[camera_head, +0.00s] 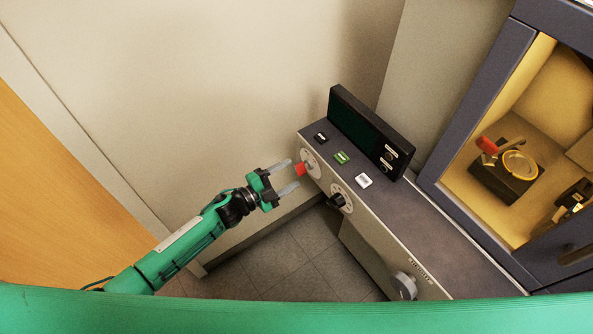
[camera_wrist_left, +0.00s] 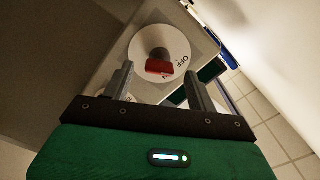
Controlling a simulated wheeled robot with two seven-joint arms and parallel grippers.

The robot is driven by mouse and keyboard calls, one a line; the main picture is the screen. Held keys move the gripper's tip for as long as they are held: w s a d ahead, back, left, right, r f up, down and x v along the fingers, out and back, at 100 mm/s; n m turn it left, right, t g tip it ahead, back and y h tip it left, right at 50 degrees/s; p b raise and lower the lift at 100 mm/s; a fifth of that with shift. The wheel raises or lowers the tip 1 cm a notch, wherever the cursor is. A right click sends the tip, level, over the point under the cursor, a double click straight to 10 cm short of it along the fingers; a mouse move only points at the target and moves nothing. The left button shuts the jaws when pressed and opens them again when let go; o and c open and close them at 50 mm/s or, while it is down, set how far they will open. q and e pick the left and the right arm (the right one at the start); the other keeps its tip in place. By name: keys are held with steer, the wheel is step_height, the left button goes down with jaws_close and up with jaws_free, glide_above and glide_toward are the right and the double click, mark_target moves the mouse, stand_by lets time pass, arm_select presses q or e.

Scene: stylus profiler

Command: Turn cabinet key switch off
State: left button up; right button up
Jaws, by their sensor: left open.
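The cabinet key switch is on the narrow front face of the grey console. Its red key handle (camera_head: 301,169) stands out from a round white dial plate (camera_head: 312,160). In the left wrist view the red handle (camera_wrist_left: 159,67) sits on the white dial (camera_wrist_left: 172,43), which carries the print "OFF". My left gripper (camera_head: 290,176) is open, its two grey fingers pointing at the key with the handle near the gap between them. In the left wrist view the fingers (camera_wrist_left: 157,85) stand on either side, just short of the handle, apparently not touching it. My right gripper is not in view.
A black knob (camera_head: 337,200) sits beside the key on the same face, with a grey knob (camera_head: 404,286) further along. Several buttons, one green (camera_head: 341,157), and a dark display (camera_head: 362,128) are on top. An open-fronted cabinet (camera_head: 474,130) stands right. The wall is behind the gripper.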

arm_select(q)
steer(key=b+v, duration=0.1)
steer(key=v, duration=0.8)
steer(key=shift+s+a, duration=0.2)
steer(key=a+f+n+t+y, duration=0.1)
steer(key=a+f+n+y, duration=0.25)
steer(key=f, duration=0.35)
steer(key=a+f+n+t+y, duration=0.1)
steer(key=a+f+n+y, duration=0.25)
steer(key=f, duration=0.45)
steer(key=s+a+f+n+g+y, duration=0.1)
steer(key=s+a+f+n+y, duration=0.2)
steer(key=f, duration=0.5)
steer(key=s+a+f+n+g+y, duration=0.1)
steer(key=s+a+f+n+g, duration=0.15)
steer(key=s+a+f, duration=0.35)
steer(key=s+f+n+g+y, duration=0.3)
steer(key=s+f+n, duration=0.1)
steer(key=s+f, duration=0.95)
steer(key=s+f+n+g, duration=0.2)
steer(key=s, duration=0.8)
steer(key=s+d+f+n+g, duration=0.1)
steer(key=s+f+g, duration=0.2)
steer(key=s, duration=0.8)
steer(key=shift+s+f+n+y, duration=0.2)
steer(key=shift+f+n+y, duration=0.1)
steer(key=shift+f+n, duration=0.05)
